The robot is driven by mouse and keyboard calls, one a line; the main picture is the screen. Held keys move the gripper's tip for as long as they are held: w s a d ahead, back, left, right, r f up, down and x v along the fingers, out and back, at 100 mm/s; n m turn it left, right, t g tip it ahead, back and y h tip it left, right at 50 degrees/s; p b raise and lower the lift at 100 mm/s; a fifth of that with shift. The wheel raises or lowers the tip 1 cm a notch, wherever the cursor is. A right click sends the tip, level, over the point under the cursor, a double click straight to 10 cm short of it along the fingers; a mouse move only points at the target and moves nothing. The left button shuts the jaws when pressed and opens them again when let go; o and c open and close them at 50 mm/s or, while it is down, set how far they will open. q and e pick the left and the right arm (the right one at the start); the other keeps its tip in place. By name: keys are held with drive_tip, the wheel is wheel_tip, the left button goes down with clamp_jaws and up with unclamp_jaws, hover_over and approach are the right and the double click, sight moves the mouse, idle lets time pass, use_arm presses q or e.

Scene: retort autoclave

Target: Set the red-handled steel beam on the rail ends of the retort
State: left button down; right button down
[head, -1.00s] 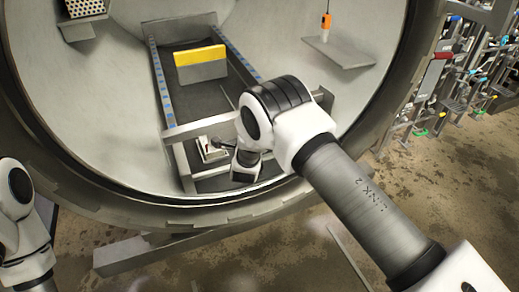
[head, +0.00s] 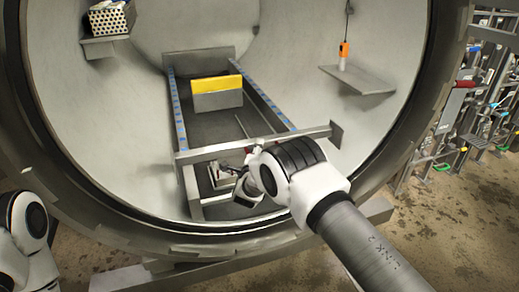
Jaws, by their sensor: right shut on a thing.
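The steel beam (head: 205,154) lies crosswise at the near ends of the two rails inside the retort (head: 100,130). Its left end is over the left rail (head: 181,115) and its right end reaches past the right rail (head: 268,104). I cannot tell whether it touches both rails. A bit of red shows just below the beam, by my right gripper (head: 232,171). My right gripper is shut on the beam, mostly hidden behind my own wrist, and its hold on the handle is hard to see. My left gripper is out of view; only part of my left arm shows.
A yellow-topped grey block (head: 217,92) stands between the rails further in. An orange device (head: 344,52) hangs above a side shelf (head: 358,80) at right. A perforated box (head: 110,18) sits on a shelf at upper left. Racks (head: 470,110) stand outside at right.

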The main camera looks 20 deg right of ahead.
drive_tip(key=shift+f+b, duration=3.5)
drive_tip(key=shift+f, duration=1.3)
drive_tip(key=shift+f+b, duration=0.35)
drive_tip(key=shift+f, duration=0.05)
